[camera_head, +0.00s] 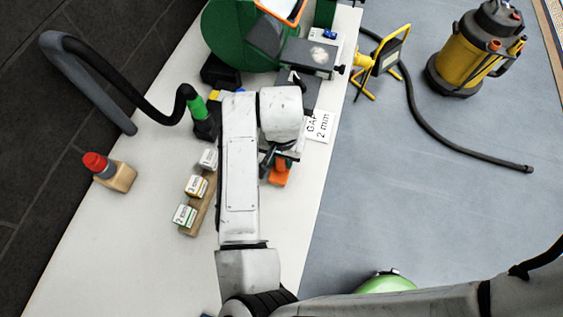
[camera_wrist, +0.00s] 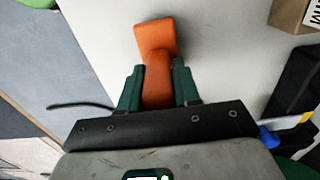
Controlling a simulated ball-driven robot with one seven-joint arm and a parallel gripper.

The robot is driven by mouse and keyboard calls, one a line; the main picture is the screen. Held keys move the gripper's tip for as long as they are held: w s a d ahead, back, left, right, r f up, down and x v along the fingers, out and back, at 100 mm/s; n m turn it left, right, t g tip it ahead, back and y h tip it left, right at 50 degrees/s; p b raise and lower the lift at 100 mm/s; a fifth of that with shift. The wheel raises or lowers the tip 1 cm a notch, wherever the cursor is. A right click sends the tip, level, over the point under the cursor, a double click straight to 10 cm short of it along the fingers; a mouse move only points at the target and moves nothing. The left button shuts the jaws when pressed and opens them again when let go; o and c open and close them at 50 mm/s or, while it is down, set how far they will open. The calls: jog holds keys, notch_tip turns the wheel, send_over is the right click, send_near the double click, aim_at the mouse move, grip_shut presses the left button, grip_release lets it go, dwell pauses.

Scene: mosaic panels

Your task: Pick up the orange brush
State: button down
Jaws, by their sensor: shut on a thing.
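The orange brush (camera_wrist: 156,42) is in the middle of the wrist view, between the two green fingers of my gripper (camera_wrist: 158,86). The fingers are shut on its near part, and its wider far end sticks out past the fingertips. In the head view the orange brush (camera_head: 280,172) shows at the right side of my arm, over the white table near its right edge. My gripper is mostly hidden by my arm there. I cannot tell whether the brush touches the table.
The white table (camera_head: 110,245) holds a wooden block with small labelled boxes (camera_head: 196,200), a red-capped bottle (camera_head: 97,163) on a wooden base, a "GAP 2 mm" card (camera_head: 318,126) and a green machine (camera_head: 235,38). A yellow vacuum (camera_head: 470,55) stands on the grey floor.

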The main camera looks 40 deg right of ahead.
jog(key=shift+r, duration=0.5)
notch_tip(320, 180, up, 2)
jog(key=shift+r, duration=0.15)
jog(key=s+d+r, duration=0.6)
jog(key=d+r, duration=0.3)
jog(key=d, duration=0.3)
jog(key=shift+s+d+r, duration=0.15)
jog(key=shift+s+r, duration=0.2)
jog(key=shift+s, duration=0.05)
jog(key=c, duration=1.4)
grip_release()
jog(key=c, duration=0.3)
jog(key=shift+f, duration=0.1)
